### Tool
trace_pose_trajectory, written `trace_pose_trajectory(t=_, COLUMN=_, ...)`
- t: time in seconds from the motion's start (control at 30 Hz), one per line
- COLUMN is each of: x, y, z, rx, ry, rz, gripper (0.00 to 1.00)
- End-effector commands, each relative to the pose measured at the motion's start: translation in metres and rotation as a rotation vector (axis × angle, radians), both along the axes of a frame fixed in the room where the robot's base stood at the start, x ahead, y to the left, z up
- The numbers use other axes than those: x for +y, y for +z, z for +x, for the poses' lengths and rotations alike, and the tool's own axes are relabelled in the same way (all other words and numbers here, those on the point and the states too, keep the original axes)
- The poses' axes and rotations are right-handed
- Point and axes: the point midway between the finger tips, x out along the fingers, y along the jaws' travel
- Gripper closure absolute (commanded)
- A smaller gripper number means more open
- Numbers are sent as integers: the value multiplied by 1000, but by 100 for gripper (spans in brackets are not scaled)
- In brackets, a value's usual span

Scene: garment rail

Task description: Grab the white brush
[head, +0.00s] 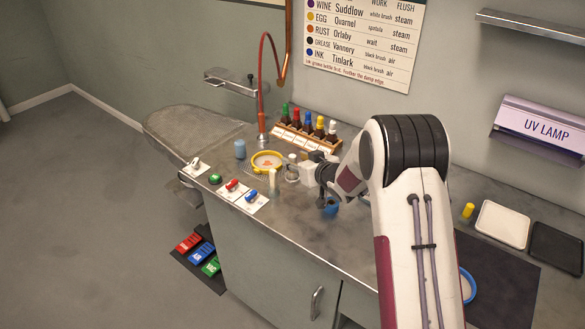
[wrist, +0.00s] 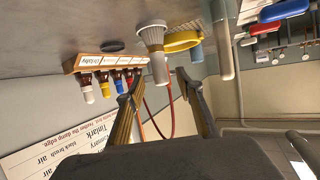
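A pale, short-handled object with a flared base, which looks like the white brush (wrist: 153,38), stands on the bench in the wrist view. It also shows in the head view (head: 291,171), small and close to my gripper (head: 308,172). In the wrist view my gripper (wrist: 159,79) is open, its two fingers well apart. The pale object shows beyond and between the fingertips, apart from them. Its bristles cannot be made out clearly.
A wooden rack of bottles (head: 307,139) stands behind, close by. A red hose (head: 262,90) rises behind. The bench front (head: 300,240) is mostly clear.

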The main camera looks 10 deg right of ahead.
Motion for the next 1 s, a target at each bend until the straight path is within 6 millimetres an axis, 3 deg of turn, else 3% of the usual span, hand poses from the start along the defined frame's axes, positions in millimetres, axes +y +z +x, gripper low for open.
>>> trace_pose_trajectory(t=0.33, x=10, y=-12, z=22, rx=0, ry=0, rz=0, gripper=64)
trace_pose_trajectory(t=0.93, x=10, y=-13, z=24, rx=0, ry=0, rz=1, gripper=64)
trace_pose_trajectory(t=1.0, x=10, y=-13, z=24, rx=0, ry=0, rz=0, gripper=82)
